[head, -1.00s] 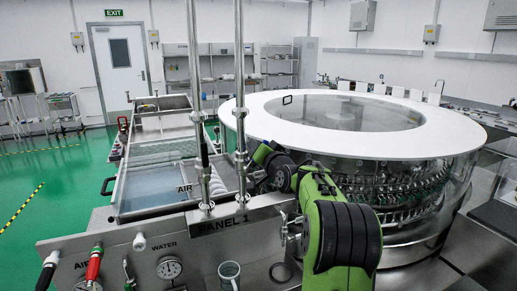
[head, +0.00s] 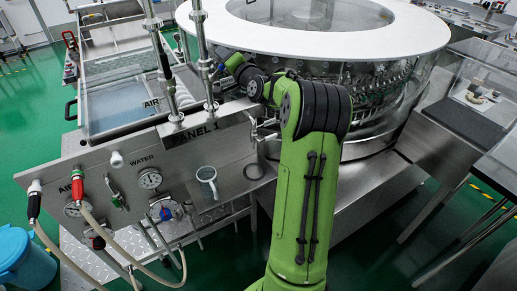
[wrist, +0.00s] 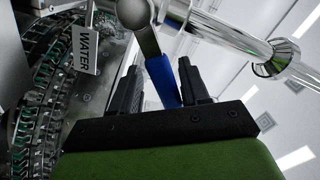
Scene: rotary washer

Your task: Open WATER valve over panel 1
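The WATER tag (wrist: 88,47) hangs upper left in the wrist view. Beside it is a metal valve body (wrist: 137,14) with a blue lever handle (wrist: 160,75). My gripper (wrist: 157,68) has its two black fingers apart, with the blue handle between them. A gap shows on the left side of the handle; I cannot tell whether the right finger touches it. In the head view a small bit of blue (head: 221,68) shows by the right upright pipe (head: 202,50), above the PANEL 1 sign (head: 195,133). My arm's end hides most of the valve there.
A shiny pipe (wrist: 235,38) crosses close to the right finger. The round washer (head: 330,35) stands just behind my arm. The front panel (head: 115,190) carries a gauge (head: 149,179), hoses and a clear cup (head: 207,180). A blue bucket (head: 22,260) is on the floor.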

